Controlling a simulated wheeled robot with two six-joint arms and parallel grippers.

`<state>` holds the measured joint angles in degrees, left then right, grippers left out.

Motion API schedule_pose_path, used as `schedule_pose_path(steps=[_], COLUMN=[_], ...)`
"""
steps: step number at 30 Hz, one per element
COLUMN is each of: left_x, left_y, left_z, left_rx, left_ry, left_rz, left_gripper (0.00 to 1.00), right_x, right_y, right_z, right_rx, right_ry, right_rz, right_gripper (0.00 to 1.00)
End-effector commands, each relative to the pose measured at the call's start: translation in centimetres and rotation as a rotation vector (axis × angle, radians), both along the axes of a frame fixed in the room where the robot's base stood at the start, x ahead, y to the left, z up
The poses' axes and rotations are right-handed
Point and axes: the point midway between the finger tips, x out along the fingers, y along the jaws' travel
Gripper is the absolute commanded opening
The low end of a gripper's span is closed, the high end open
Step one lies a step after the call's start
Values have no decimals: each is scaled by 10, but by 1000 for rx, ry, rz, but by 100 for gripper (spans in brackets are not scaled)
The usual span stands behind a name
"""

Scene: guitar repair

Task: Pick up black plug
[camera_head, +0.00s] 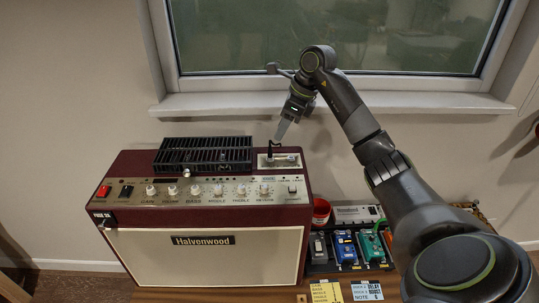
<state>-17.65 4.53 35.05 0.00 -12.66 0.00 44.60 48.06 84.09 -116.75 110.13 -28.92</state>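A small black plug (270,151) stands on the light metal plate (289,161) on top of the dark red amplifier (135,170), near its right end. My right gripper (279,139) points down just above the plug, its fingertips at or very near the plug's top. The fingers look close together, but at this size I cannot tell whether they touch or hold the plug. My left gripper is out of view.
A black vented grille (205,151) lies left of the plate on the amplifier top. Knobs line the panel in front. A pedalboard with a blue pedal (345,248) and a red cup (321,209) stand to the right. A window sill (220,104) runs behind.

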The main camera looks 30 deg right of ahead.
Motion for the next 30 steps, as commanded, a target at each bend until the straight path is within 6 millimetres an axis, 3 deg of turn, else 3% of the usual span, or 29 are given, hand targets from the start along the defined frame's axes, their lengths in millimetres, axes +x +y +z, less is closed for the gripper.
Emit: schedule_pose_path(steps=[6, 11, 19, 28, 30], left_x=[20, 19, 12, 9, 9], left_y=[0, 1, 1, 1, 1], left_z=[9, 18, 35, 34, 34], left_rx=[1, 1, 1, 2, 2], left_ry=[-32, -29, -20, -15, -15], left_rz=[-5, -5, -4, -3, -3], left_gripper=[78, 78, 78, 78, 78], right_x=[6, 10, 21, 23, 23], right_y=[6, 10, 19, 21, 20], right_z=[-21, -30, -63, -70, -69], right_rx=[2, 3, 3, 1, 1], right_ry=[0, 3, 2, -1, -1], right_rz=[-1, 1, -1, 0, 0], right_gripper=[38, 38, 38, 38, 29])
